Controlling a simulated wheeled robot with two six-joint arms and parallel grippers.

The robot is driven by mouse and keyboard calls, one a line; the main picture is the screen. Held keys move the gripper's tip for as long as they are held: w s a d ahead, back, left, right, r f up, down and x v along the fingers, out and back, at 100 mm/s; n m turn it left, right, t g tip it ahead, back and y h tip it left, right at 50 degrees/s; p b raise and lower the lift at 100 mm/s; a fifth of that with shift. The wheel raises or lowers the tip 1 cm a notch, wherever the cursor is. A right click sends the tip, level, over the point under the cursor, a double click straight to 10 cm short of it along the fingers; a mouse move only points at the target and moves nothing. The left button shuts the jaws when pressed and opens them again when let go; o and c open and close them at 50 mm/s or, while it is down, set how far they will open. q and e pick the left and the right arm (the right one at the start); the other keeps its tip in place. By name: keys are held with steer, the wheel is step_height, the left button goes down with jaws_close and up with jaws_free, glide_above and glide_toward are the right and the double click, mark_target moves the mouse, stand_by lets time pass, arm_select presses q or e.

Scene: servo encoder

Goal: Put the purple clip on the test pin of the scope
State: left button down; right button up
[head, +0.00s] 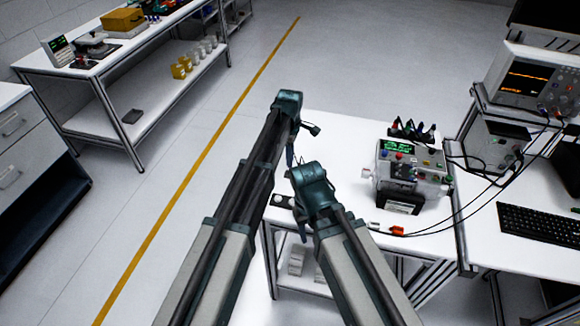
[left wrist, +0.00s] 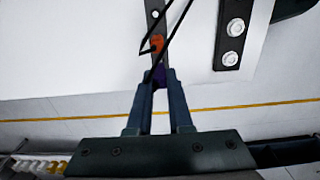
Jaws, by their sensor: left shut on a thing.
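The purple clip (left wrist: 158,76) is between the fingertips of my left gripper (left wrist: 159,80) in the left wrist view. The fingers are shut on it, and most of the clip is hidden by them. In the head view my left gripper (head: 290,156) hangs over the near left part of the white table, and the clip is too small to make out there. The scope (head: 530,78) stands at the upper right with an orange trace on its screen, well apart from my left gripper. I cannot make out its test pin. My right gripper is hidden behind my right arm.
A grey instrument box (head: 410,168) with a green display stands on the table, with coloured clips behind it. An orange connector (head: 397,231) and black cables lie at the front. A dark strip with white knobs (left wrist: 231,40) lies near the left edge. A keyboard (head: 540,226) is at right.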

arm_select(q)
steer(key=shift+r+p, duration=0.85)
steer(key=shift+r, duration=0.2)
steer(key=shift+r, duration=0.1)
